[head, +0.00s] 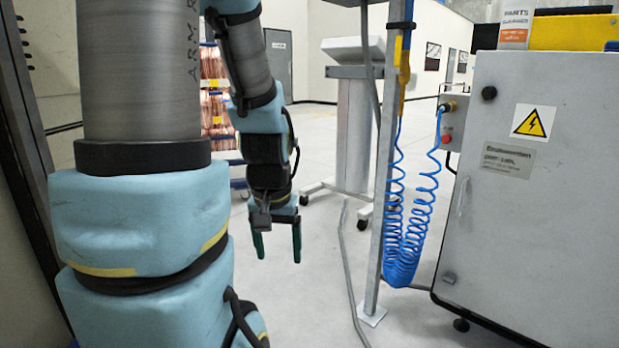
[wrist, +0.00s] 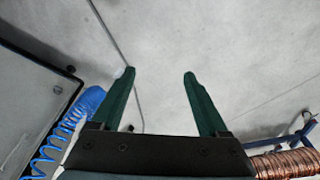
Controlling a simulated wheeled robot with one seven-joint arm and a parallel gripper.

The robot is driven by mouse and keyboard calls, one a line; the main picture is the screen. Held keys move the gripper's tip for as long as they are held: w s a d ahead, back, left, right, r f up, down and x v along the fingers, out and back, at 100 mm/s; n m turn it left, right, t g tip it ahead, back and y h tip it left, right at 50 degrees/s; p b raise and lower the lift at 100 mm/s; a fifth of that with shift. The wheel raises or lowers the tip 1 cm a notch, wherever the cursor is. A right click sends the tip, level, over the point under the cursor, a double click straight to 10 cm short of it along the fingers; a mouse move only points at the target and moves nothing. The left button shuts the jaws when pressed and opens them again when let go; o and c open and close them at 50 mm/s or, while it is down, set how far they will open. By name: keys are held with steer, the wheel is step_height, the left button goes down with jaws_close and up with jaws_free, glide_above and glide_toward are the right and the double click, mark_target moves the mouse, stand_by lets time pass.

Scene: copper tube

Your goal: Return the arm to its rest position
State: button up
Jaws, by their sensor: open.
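My gripper (head: 277,246) hangs at the end of my arm, pointing down over the open floor, left of the metal post. Its two dark green fingers are apart with nothing between them. In the wrist view my gripper (wrist: 160,75) also shows open, with only grey floor beyond the fingertips. My blue and grey arm fills the left of the head view and bends down to the gripper.
A grey cabinet (head: 545,190) stands at the right. Blue coiled hose (head: 405,240) hangs beside a metal post (head: 383,170). A wheeled stand (head: 352,130) is behind. Copper coils (head: 213,110) sit on a rack at the back left; copper tube (wrist: 287,164) shows lower right in the wrist view.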

step_height(320, 180, up, 27)
steer(key=s+p, duration=0.1)
steer(key=p, duration=2.6)
steer(key=shift+s+a+f+n, duration=0.2)
steer(key=shift+s+a+n, duration=0.05)
steer(key=shift+a+n, duration=0.05)
steer(key=shift+c, duration=0.2)
